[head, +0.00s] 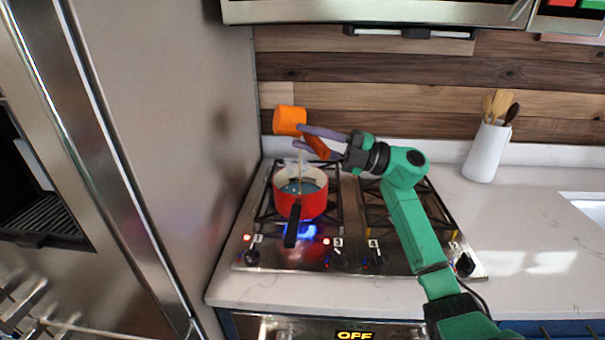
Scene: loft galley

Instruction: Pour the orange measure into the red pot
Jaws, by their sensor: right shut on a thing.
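The orange measure (289,120) is held in the air above the red pot (302,205), tilted on its side. My right gripper (312,143) is shut on the measure's orange handle. A thin pale stream runs down from near the measure into the pot. The pot stands on the front left burner, with a blue flame under it and its black handle pointing to the front. Teal contents show inside the pot. My left gripper is not in view.
The gas cooktop (345,258) has black grates and front knobs. A white crock (486,150) with wooden utensils stands at the back right. A metal fridge side (170,150) rises close on the left. The counter on the right is mostly clear.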

